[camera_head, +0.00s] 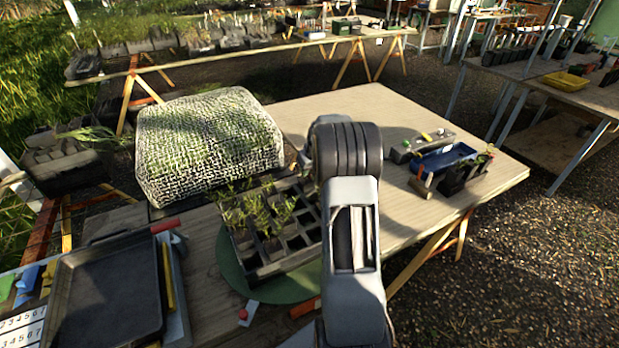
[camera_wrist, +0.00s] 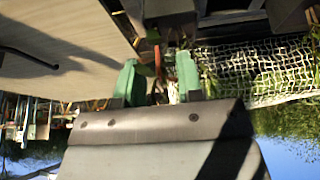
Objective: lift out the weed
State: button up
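A dark cell tray (camera_head: 283,262) stands on a green round mat (camera_head: 292,291) at the table's near side. Green seedlings (camera_head: 258,212) fill some of its left cells, and other cells look empty. In the head view my arm covers the tray's right edge and hides my gripper. In the wrist view my gripper (camera_wrist: 158,82) has its two green fingers apart. A thin reddish stem (camera_wrist: 157,60), perhaps the weed, shows in the gap, with something pale beside it. The fingers do not visibly close on it.
A mesh-covered block (camera_head: 205,145) stands behind the tray. A black shallow tray (camera_head: 108,290) lies at the left. A blue container (camera_head: 445,157) and a dark pot with a small plant (camera_head: 462,176) stand at the right. The tabletop at the back middle (camera_head: 340,103) is clear.

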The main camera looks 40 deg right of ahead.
jog(key=shift+w+f, duration=0.1)
jog(key=shift+f, duration=0.1)
jog(key=shift+c, duration=0.3)
grip_shut()
